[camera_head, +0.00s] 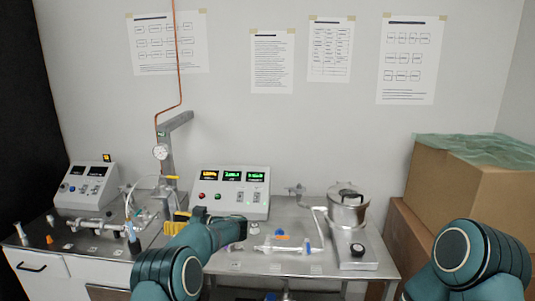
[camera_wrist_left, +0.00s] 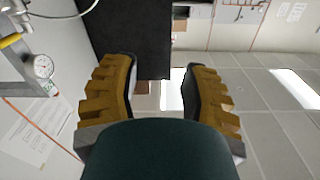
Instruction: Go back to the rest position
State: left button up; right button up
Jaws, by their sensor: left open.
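My left gripper (camera_head: 175,220), with yellow fingers, is raised in front of the metal bench in the head view. In the left wrist view my left gripper (camera_wrist_left: 160,95) is open, with nothing between its fingers. That view is turned on its side and shows wall, ceiling and a dark panel beyond the fingers. My right arm (camera_head: 470,255) shows at the lower right of the head view, and its gripper is out of sight.
A metal bench (camera_head: 225,265) holds a control box (camera_head: 230,192), a lidded pot (camera_head: 348,208) and glassware (camera_head: 285,245). A stand (camera_head: 168,150) with a gauge (camera_head: 160,152) rises behind my left gripper. A second control box (camera_head: 87,186) is at left. Cardboard boxes (camera_head: 440,190) stand right.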

pick_arm(q)
jog(key=w+f+m+t+h+b, duration=0.1)
jog(key=w+f+m+t+h, duration=0.2)
jog(key=f+m+t, duration=0.35)
jog(key=s+d+f+m+t+h+b, duration=0.1)
jog(key=s+d+f+h, duration=0.15)
jog(key=f, duration=0.35)
jog(key=s+d+f+m+t+h, duration=0.1)
jog(key=s+d+f+h, duration=0.1)
jog(key=f+h, duration=0.3)
jog(key=s+d+f+m+t+h+b, duration=0.1)
jog(key=s+d+f+m+h, duration=0.1)
jog(key=f, duration=0.4)
jog(key=s+d+f+g+h, duration=0.3)
jog(key=s+d, duration=0.1)
jog(key=s, duration=0.7)
jog(key=s+d+f+m+g+h+b, duration=0.1)
jog(key=s+d+f+g+h, duration=0.2)
jog(key=s, duration=0.8)
jog(key=s+d+f+m+g+h+b, duration=0.1)
jog(key=s+d+f+g+h, duration=0.2)
jog(key=s, duration=0.8)
notch_tip(320, 180, down, 2)
jog(key=shift+s+d+h, duration=0.25)
jog(key=shift+d+h, duration=0.1)
jog(key=shift+d, duration=0.5)
pick_arm(e)
notch_tip(320, 180, down, 6)
jog(key=shift+a+f, duration=0.15)
jog(key=shift+a, duration=0.05)
